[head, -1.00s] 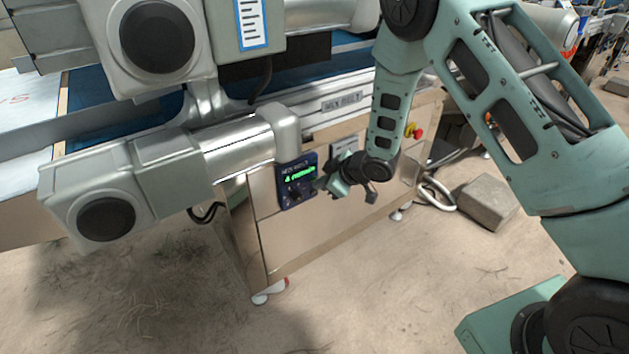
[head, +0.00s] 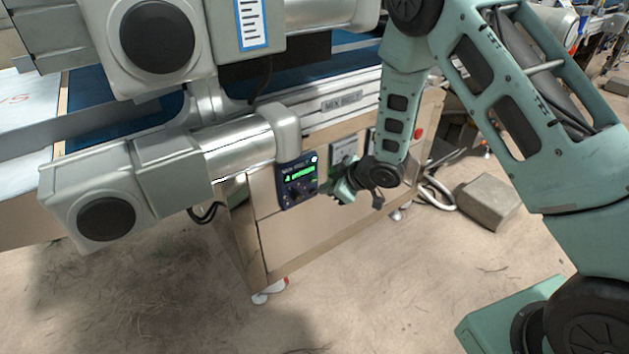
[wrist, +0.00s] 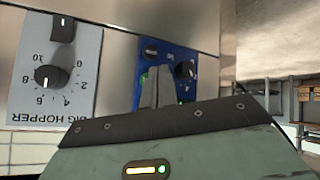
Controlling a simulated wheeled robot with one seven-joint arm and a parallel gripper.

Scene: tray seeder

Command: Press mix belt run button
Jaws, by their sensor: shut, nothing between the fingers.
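The dark blue control panel (head: 299,183) hangs under the bent grey tube at the front of the mix belt machine. It has a lit green display, small knobs or buttons below it and a bright white spot at its upper right corner. The separate buttons are too small to tell apart. My gripper (head: 329,188) is at the panel's right side, fingers toward it; contact cannot be told. In the wrist view the shut, empty fingers (wrist: 157,88) cover the middle of the blue panel (wrist: 172,58). Dark knobs and green lights show around them.
A white "BIG HOPPER" dial panel (wrist: 50,95) is beside the blue panel in the wrist view. Grey motor housings (head: 105,195) stand left of the panel. A stone block (head: 487,202) lies on the floor at right.

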